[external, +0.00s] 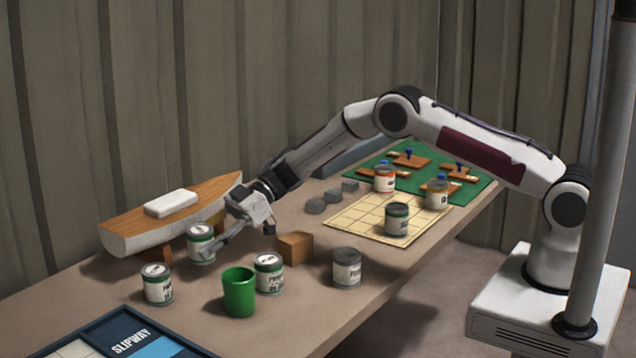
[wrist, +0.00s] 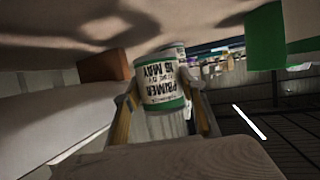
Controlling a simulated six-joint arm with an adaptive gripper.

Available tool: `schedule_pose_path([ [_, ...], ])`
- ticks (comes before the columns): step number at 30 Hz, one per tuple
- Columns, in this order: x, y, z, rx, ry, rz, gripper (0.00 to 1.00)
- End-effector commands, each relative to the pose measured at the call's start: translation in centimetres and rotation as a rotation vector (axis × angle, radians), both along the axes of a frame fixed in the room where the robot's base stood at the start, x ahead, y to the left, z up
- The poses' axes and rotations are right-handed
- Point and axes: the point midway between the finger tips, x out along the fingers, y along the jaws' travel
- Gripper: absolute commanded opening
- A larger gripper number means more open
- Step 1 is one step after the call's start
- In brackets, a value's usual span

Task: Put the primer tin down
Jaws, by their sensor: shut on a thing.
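The primer tin (wrist: 165,88) is white with a green band and a dark "PRIMER 15 MAY" label, which reads upside down in the wrist view. In the external view the tin (external: 200,242) is upright at the left, in front of the model boat. My gripper (external: 216,240) is shut on it from the side; the fingers (wrist: 165,112) stand on either side of it in the wrist view. I cannot tell whether its base touches the bench. Another tin's edge shows behind it in the wrist view.
A boat (external: 170,215) stands close behind the tin. Nearby are a green-banded tin (external: 157,284), a green cup (external: 239,291), another green-banded tin (external: 269,273), a wooden block (external: 295,248) and a grey tin (external: 347,268).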

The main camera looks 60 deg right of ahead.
Motion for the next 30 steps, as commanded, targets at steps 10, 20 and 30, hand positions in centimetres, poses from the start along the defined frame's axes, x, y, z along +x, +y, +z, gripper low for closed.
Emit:
schedule_pose_path([
  [10,0.0,0.0,-3.1,0.000,0.000,0.000,0.11],
  [20,0.0,0.0,-3.5,0.001,0.000,0.000,0.11],
  [30,0.0,0.0,-3.9,-0.001,0.001,0.000,0.58],
])
